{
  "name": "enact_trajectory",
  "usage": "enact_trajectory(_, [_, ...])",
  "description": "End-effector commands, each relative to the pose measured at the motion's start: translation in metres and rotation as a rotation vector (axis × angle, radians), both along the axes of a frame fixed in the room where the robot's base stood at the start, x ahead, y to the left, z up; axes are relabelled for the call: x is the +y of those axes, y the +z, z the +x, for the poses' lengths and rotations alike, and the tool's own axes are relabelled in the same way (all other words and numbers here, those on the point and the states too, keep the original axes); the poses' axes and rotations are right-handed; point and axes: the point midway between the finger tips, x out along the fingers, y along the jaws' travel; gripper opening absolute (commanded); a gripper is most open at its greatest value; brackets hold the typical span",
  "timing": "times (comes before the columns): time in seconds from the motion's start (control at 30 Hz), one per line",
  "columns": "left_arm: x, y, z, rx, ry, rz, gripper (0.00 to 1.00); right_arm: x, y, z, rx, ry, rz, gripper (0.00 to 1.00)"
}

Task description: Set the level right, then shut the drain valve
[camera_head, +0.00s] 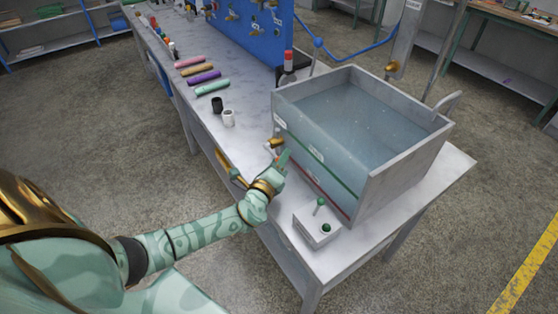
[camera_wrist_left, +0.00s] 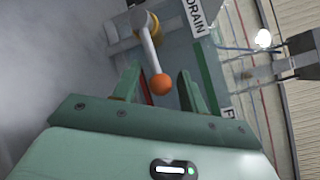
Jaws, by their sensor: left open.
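A metal tank (camera_head: 408,163) with a clear front holds water (camera_head: 365,115). A green line (camera_head: 325,171) and a lower red line (camera_head: 325,198) cross its front. I cannot tell exactly where the water stands against them. The brass drain valve (camera_head: 275,143) is at the tank's left end. In the left wrist view, its lever (camera_wrist_left: 149,50) ends in an orange knob (camera_wrist_left: 160,84) beside a DRAIN label (camera_wrist_left: 194,14). My left gripper (camera_head: 283,158) is just below the valve. It is open, with the knob appearing between its fingers (camera_wrist_left: 158,88). My right gripper is out of view.
A control box (camera_head: 317,232) with a small lever (camera_head: 319,205) and green button (camera_head: 326,228) sits before the tank. Black (camera_head: 217,104) and white (camera_head: 228,118) cups and coloured rolls (camera_head: 204,77) lie left on the bench. A blue board (camera_head: 252,25) stands behind.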

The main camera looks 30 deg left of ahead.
Motion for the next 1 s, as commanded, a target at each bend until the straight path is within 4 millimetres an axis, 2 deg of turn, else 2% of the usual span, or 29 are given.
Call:
enact_trajectory(0.03, [0.000, 0.000, 0.000, 0.000, 0.000, 0.000, 0.43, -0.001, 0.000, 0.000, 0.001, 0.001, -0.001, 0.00])
enact_trajectory(0.1, [0.000, 0.000, 0.000, 0.000, 0.000, 0.000, 0.23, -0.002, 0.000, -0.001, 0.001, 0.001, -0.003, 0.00])
enact_trajectory(0.2, [0.000, 0.000, 0.000, 0.000, 0.000, 0.000, 0.00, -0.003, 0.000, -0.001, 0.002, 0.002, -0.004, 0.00])
enact_trajectory(0.37, [0.001, 0.005, 0.000, 0.010, 0.002, -0.024, 0.00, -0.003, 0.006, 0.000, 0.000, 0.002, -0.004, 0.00])
enact_trajectory(0.5, [0.002, 0.023, 0.000, 0.062, 0.003, -0.162, 0.00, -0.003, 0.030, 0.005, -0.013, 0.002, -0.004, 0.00])
enact_trajectory(0.63, [0.004, 0.029, 0.001, 0.106, 0.002, -0.266, 0.00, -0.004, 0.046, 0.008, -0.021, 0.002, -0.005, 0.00])
enact_trajectory(1.0, [0.006, 0.026, 0.002, 0.121, 0.002, -0.302, 0.00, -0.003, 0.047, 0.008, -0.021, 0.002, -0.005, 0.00])
